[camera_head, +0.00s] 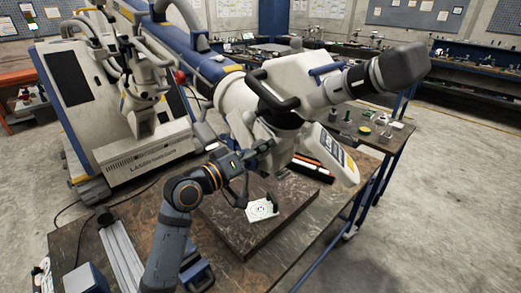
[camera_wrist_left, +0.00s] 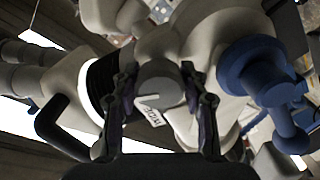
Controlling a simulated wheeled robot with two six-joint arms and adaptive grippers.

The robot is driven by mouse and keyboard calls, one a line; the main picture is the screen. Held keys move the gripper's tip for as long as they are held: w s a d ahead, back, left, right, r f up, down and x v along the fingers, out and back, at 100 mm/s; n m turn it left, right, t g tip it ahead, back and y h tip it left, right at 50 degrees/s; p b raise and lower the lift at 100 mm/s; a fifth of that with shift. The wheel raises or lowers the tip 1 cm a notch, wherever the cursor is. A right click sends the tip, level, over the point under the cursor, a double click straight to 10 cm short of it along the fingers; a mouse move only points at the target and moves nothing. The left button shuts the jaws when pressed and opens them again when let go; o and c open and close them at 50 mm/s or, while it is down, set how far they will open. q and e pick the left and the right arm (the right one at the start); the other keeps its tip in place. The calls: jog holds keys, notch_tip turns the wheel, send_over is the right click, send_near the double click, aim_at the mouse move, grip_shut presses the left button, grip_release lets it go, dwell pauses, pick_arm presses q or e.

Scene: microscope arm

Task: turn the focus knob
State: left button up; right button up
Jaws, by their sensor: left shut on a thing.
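The large white microscope head (camera_head: 238,97) hangs over the bench on its arm, with dark handles and a grey eyepiece end (camera_head: 400,66). My left gripper (camera_head: 259,150) reaches up from the front to the underside of this head. In the left wrist view the left gripper's two dark fingers (camera_wrist_left: 160,100) stand on either side of a short grey round knob (camera_wrist_left: 158,86) and are shut on it. In the head view this knob is hidden by the gripper and the head. My right gripper is not in view.
A dark handle (camera_head: 240,194) hangs close to my left wrist. A blue knob (camera_wrist_left: 252,65) sits right of the fingers in the left wrist view. Below are a dark slab (camera_head: 235,232) and a white printed card (camera_head: 262,209) on the bench. Small parts lie on the bench's far right.

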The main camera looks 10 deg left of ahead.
pick_arm(q)
jog(key=shift+f+m+b, duration=0.2)
jog(key=shift+m+b, duration=1.15)
jog(key=shift+m, duration=0.05)
jog(key=m+b, duration=0.2)
jog(key=shift+m, duration=0.3)
jog(key=shift+r+m+b, duration=0.1)
jog(key=shift+m+b, duration=0.2)
jog(key=shift+m, duration=0.4)
jog(key=o, duration=1.1)
jog(key=shift+o, duration=0.2)
